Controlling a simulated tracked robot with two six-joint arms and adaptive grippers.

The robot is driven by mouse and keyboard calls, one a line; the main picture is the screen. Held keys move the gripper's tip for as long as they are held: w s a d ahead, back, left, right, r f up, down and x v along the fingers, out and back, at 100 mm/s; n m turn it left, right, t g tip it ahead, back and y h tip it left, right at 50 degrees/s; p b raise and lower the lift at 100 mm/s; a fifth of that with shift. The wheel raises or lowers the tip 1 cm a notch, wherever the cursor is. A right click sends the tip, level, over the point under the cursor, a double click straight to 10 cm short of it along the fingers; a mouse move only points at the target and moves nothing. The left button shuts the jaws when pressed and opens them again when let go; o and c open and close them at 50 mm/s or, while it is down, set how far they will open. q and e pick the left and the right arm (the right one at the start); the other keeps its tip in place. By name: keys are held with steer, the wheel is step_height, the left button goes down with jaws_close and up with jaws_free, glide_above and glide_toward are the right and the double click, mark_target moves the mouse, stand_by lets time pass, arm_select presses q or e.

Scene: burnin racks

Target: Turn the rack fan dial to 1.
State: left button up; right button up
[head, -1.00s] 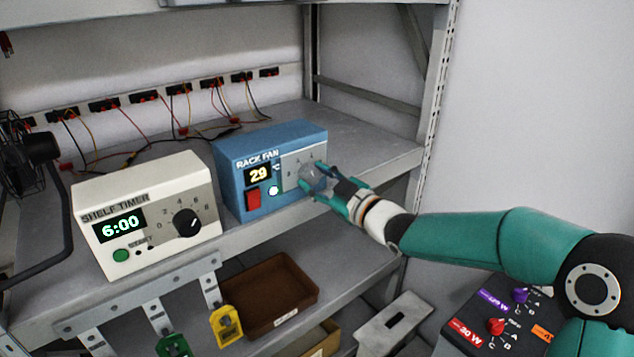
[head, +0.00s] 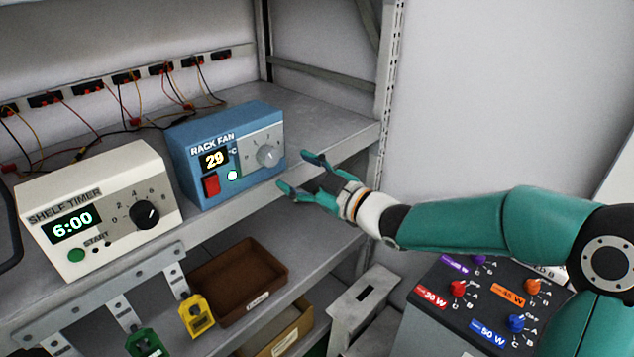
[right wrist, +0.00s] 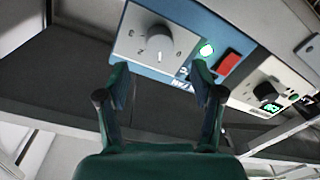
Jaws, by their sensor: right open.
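The blue rack fan box (head: 188,165) stands on the shelf, with a display reading 29, a red switch (head: 211,185) and a lit round light (head: 232,175). Its grey dial (head: 268,155) is on the right of the front panel; it also shows in the right wrist view (right wrist: 157,43), upside down. My left gripper is not in view.
A white shelf timer (head: 150,175) reading 6:00 stands left of the fan box. A dark panel with coloured knobs (head: 430,298) lies at lower right. The shelf's right end is clear.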

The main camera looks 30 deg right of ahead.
steer(key=v, duration=0.5)
steer(key=shift+s+d, duration=0.1)
steer(key=shift+s, duration=0.05)
steer(key=s+a+f+m+g, duration=0.1)
steer(key=a+f+m+g, duration=0.3)
steer(key=f, duration=1)
steer(key=s+a+f+m+g, duration=0.1)
steer(key=a+f+g, duration=0.35)
steer(key=f, duration=1.05)
steer(key=s+a+f+m+g+h, duration=0.1)
steer(key=s+f+m+g, duration=0.2)
steer(key=s+f, duration=0.6)
steer(key=s+a+f+m+g+h, duration=0.2)
steer(key=s+f+m+g, duration=0.2)
steer(key=s+f, duration=0.5)
steer(key=s, duration=0.4)
steer(key=shift+a, duration=0.25)
